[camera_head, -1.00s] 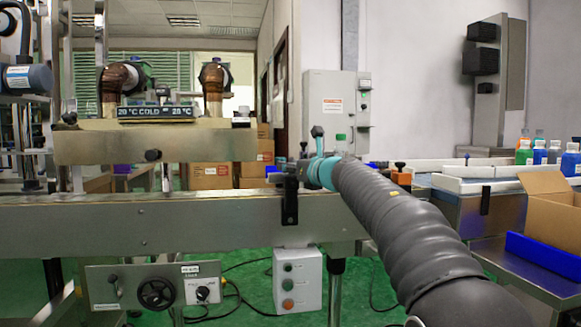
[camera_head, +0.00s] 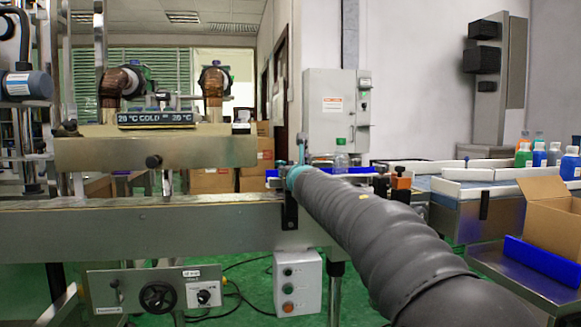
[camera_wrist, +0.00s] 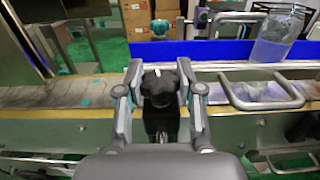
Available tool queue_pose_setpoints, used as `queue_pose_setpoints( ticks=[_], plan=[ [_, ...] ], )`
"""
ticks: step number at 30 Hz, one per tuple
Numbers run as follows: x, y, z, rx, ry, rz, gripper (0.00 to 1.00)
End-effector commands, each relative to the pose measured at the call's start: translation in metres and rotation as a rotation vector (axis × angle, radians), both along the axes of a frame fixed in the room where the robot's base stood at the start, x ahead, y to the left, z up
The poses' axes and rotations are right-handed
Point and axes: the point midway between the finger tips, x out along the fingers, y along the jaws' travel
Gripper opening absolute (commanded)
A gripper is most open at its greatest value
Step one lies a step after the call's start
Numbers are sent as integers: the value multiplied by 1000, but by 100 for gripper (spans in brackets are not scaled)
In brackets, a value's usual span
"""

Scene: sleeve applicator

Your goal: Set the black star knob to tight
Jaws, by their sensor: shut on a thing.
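The black star knob (camera_wrist: 158,88) sits low in the middle of the wrist view, on a black stem at the edge of the conveyor. My gripper (camera_wrist: 159,76) has one finger on each side of it and is shut on it. A small white mark shows near the knob's far side; I cannot read a tight or loose setting. In the head view my gripper (camera_head: 299,160) is at the conveyor's right part, above a black bracket (camera_head: 290,205), and the knob is hidden behind my arm.
A clear bottle (camera_wrist: 275,38) stands beyond the metal guide rail (camera_wrist: 262,100), right of my gripper. A blue strip (camera_wrist: 205,52) runs behind. The steel machine housing (camera_head: 155,150) is at left; an open cardboard box (camera_head: 550,215) is at right.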

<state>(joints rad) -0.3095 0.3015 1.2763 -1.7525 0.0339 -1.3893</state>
Motion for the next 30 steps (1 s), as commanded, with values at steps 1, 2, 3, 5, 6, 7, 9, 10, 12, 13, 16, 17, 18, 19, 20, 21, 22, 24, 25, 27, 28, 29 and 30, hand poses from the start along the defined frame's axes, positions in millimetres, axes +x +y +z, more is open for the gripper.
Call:
queue_pose_setpoints(
  ticks=[1, 2, 3, 5, 6, 7, 9, 10, 12, 13, 16, 17, 18, 19, 20, 21, 22, 24, 25, 27, 28, 29, 30],
  plan=[
    [-1, 2, 3, 0, 0, -26, 2],
    [-1, 3, 3, 0, 0, -43, 2],
    [-1, 2, 3, -1, 0, -67, 2],
    [0, 2, 2, 0, 0, -100, 2],
    [0, 2, 2, 0, 0, -120, 2],
    [0, 2, 2, 0, 0, -133, 2],
    [0, 2, 1, 0, 0, -165, 2],
    [0, 2, 1, 0, 0, -175, 2],
    [0, 2, 1, 0, 0, -197, 2],
    [0, 2, 1, 0, 0, -205, 2],
    [0, 1, 1, 0, 0, -224, 2],
    [0, 1, 1, 0, -1, -228, 2],
    [0, 1, 0, 1, -1, -232, 2],
    [0, 1, 0, 1, -1, -233, 2],
    [0, 1, 0, 1, -1, -235, 2],
    [0, 1, 0, 1, -1, -235, 2],
    [0, 1, 0, 1, -1, -236, 2],
    [0, 1, 0, 1, -1, -236, 2],
    [0, 1, 0, 1, -1, -236, 2],
    [0, 1, 0, 1, -1, -236, 2],
    [0, 1, 0, 1, -1, -235, 2],
    [0, 1, 0, 1, -1, -235, 2],
    [0, 1, 0, 1, -1, -235, 41]
  ],
)
